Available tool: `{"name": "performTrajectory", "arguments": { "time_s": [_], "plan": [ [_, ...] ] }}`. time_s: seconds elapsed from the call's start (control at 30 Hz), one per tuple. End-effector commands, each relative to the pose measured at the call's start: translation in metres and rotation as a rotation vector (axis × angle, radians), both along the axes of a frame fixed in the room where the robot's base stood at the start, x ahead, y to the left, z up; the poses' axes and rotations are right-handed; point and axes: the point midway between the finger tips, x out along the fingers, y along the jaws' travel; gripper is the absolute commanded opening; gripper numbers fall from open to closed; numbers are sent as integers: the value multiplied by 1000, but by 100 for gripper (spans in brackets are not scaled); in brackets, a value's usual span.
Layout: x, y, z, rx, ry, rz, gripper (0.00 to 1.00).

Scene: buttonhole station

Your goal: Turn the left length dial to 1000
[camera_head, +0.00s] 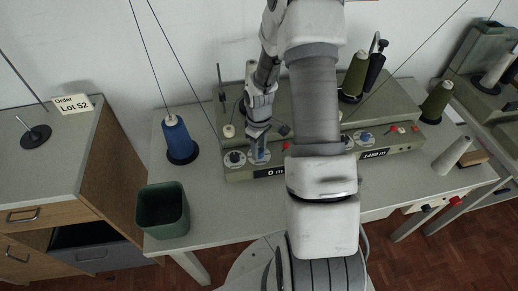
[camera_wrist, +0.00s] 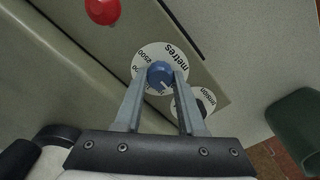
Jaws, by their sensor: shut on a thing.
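A white pointer line shows on the knob's lower right part. My gripper (camera_wrist: 160,76) is shut on the blue knob, one finger on each side, partly covering the scale. In the head view my gripper (camera_head: 259,142) reaches down to the dial on the left of the machine front (camera_head: 225,173). The left display (camera_head: 269,172) below it reads "0 m".
A dial with a dark knob (camera_head: 235,157) sits close left of the gripper. A red knob (camera_wrist: 102,10) is on the other side. The right display (camera_head: 374,154) reads 1450 m. A blue thread cone (camera_head: 177,138) and dark green bin (camera_head: 162,211) stand left on the table.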

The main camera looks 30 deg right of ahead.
Motion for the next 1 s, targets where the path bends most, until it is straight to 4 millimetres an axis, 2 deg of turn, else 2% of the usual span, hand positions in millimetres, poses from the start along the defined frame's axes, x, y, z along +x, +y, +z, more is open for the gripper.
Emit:
{"name": "performTrajectory", "arguments": {
  "time_s": [0.27, 0.7, 1.0],
  "plan": [
    [0, 0, -2, -1, 0, -163, 0],
    [0, 0, -2, -1, 1, -526, 0],
    [-1, 0, -1, -1, 1, -688, 0]
  ]
}}
